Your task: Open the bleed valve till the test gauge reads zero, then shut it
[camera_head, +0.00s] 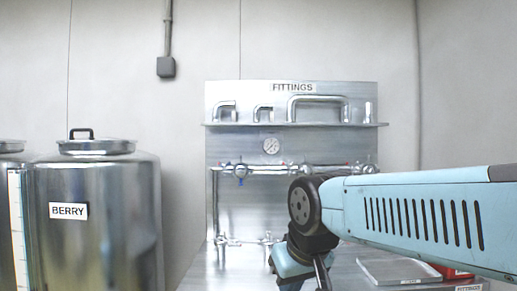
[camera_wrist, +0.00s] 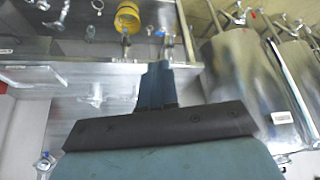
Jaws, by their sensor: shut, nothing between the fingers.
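A round white-faced gauge (camera_head: 271,146) is fixed to the metal fittings panel in the head view; its reading is too small to tell. Below it runs a pipe with several small valves; one at the left (camera_head: 240,170) has a blue part. Smaller fittings (camera_head: 268,240) sit lower down. I cannot tell which is the bleed valve or whether any is open. My gripper is mostly hidden behind my arm in the head view. In the wrist view, my gripper (camera_wrist: 155,68) is shut and empty, its fingers touching no valve that I can make out.
A steel tank labelled BERRY (camera_head: 110,225) stands at the left. Pipe pieces (camera_head: 318,105) rest on the panel's shelf. A shallow tray (camera_head: 398,271) and a red object (camera_head: 455,273) lie on the bench. A yellow object (camera_wrist: 128,18) shows in the wrist view.

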